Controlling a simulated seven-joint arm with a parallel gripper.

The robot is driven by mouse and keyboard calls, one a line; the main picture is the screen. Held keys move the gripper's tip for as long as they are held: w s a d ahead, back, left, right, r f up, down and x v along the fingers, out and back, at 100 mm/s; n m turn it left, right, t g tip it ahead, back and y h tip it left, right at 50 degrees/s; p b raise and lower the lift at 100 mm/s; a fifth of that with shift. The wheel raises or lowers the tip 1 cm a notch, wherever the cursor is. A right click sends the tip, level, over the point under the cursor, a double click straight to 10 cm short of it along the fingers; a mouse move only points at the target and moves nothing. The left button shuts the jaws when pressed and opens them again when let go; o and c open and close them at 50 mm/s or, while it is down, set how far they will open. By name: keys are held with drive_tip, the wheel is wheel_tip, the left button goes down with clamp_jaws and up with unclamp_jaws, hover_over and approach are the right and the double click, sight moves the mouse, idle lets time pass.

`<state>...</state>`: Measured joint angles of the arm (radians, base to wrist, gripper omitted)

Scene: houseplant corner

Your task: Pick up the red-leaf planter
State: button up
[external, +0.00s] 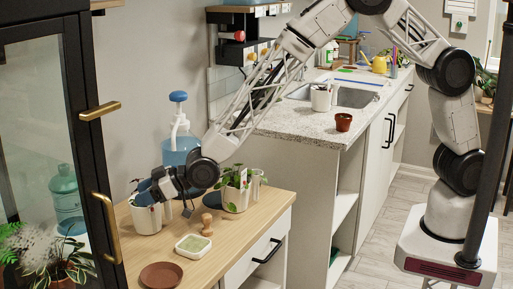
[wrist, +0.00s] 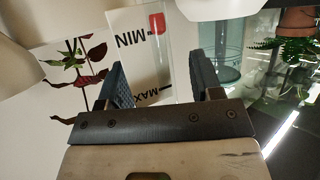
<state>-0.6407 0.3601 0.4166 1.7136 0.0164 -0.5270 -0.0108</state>
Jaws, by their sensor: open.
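A white planter (external: 148,219) stands on the wooden top, partly hidden by my gripper (external: 146,197) in the external view; its plant is hardly visible there. In the wrist view, red and green leaves (wrist: 86,60) show at the left, beside a white planter wall with a clear gauge (wrist: 143,40) marked MIN and MAX. My gripper (wrist: 160,78) is open, its two dark blue fingers apart. Whether either finger touches the planter, I cannot tell.
A green-leaf planter (external: 238,194) stands to the right, with a wooden knobbed tool (external: 207,224) nearby. A blue pump bottle (external: 180,147) stands behind. A white dish (external: 193,247) and brown saucer (external: 162,275) lie in front. A glass-door cabinet (external: 90,130) is close at left.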

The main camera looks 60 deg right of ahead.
drive_tip(key=shift+c, duration=0.3)
clamp_jaws()
drive_tip(key=shift+r, duration=0.1)
idle(0.4)
wheel_tip(320, 180, up, 18)
idle(0.7)
idle(0.5)
